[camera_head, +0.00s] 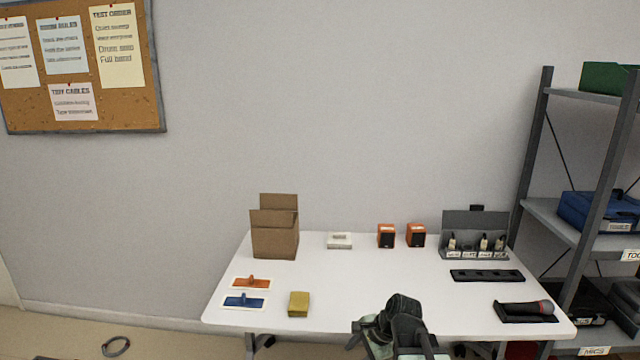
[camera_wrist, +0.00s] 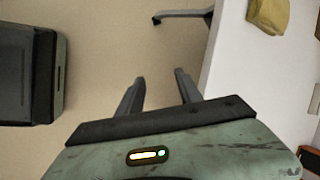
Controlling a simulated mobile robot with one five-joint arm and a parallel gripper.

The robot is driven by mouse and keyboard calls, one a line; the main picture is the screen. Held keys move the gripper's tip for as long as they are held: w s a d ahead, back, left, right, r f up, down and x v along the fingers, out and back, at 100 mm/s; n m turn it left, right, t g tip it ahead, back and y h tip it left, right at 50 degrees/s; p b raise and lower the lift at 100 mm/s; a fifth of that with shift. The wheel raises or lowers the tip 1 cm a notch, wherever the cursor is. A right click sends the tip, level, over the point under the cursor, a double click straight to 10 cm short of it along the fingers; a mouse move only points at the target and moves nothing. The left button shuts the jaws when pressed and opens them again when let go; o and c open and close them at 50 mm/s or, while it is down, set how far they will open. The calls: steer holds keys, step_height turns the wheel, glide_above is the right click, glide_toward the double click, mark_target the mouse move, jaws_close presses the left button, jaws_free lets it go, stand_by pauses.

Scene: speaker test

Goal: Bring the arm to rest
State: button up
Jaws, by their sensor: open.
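My gripper (camera_wrist: 160,92) is open and empty in the wrist view, its two dark fingers apart over the beige floor (camera_wrist: 100,60). The table's white edge (camera_wrist: 235,60) is to the right of the fingers. In the head view my arm shows folded at the table's front edge, at the bottom centre right. The fingertips cannot be made out there.
The white table (camera_head: 350,280) holds an open cardboard box (camera_head: 275,240), a yellow block (camera_head: 299,304), two orange speakers (camera_head: 386,237), a grey case (camera_head: 475,232) and a microphone (camera_head: 527,308) in a black tray. A shelf rack (camera_head: 537,150) stands at right. The table's middle is clear.

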steer(key=s+d+f+n+g+h, duration=0.3)
steer(key=s+d+n+h, duration=0.4)
steer(key=n, duration=0.5)
step_height(320, 180, up, 14)
steer(key=n+y+p, duration=0.1)
steer(key=y+p, duration=0.1)
steer(key=p, duration=1.2)
steer(key=shift+s+r+y, duration=0.15)
steer(key=shift+s+y, duration=0.15)
steer(key=shift+s, duration=0.15)
